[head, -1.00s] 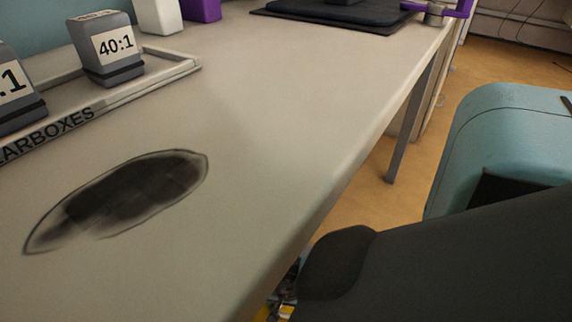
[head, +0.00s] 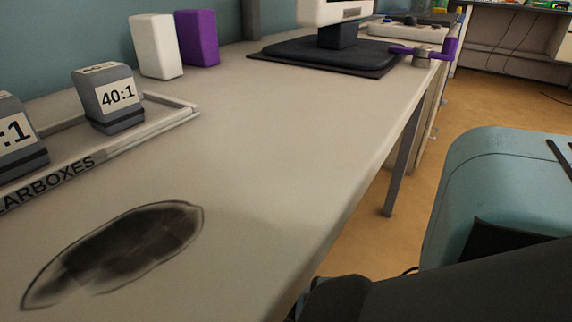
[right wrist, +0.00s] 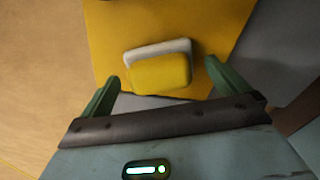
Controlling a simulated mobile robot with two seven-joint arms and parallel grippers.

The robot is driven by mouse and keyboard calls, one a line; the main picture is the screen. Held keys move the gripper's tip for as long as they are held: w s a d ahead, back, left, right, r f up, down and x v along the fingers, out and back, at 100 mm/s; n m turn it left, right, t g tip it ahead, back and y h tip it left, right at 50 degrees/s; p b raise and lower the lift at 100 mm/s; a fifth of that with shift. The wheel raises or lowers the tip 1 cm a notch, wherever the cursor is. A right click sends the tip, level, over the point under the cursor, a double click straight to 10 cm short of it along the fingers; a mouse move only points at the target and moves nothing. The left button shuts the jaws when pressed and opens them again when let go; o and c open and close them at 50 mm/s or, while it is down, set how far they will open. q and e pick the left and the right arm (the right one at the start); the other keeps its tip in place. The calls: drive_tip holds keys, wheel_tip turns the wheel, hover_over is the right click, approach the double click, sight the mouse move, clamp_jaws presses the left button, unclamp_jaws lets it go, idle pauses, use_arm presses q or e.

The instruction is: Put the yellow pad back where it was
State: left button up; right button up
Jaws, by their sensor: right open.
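The yellow pad (right wrist: 160,74) is in the right wrist view, a rounded block with a yellow part and a whitish part along its far side. It lies on or just above a flat yellow surface (right wrist: 110,30); I cannot tell which. My right gripper (right wrist: 161,73) is open, its green fingers on either side of the pad, with gaps showing. The pad is not visible in the head view. My left gripper is not in view.
A white block (head: 157,46) and a purple block (head: 196,38) stand at the table's back. A gearbox tray (head: 165,119) is at left, and a dark smudge (head: 120,250) marks the tabletop. A monitor stand base (head: 330,55) is farther along. The table's middle is clear.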

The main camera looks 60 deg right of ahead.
wheel_tip(320, 180, up, 10)
drive_tip(key=p, duration=0.4)
drive_tip(key=shift+f, duration=0.15)
drive_tip(key=shift+r, duration=0.4)
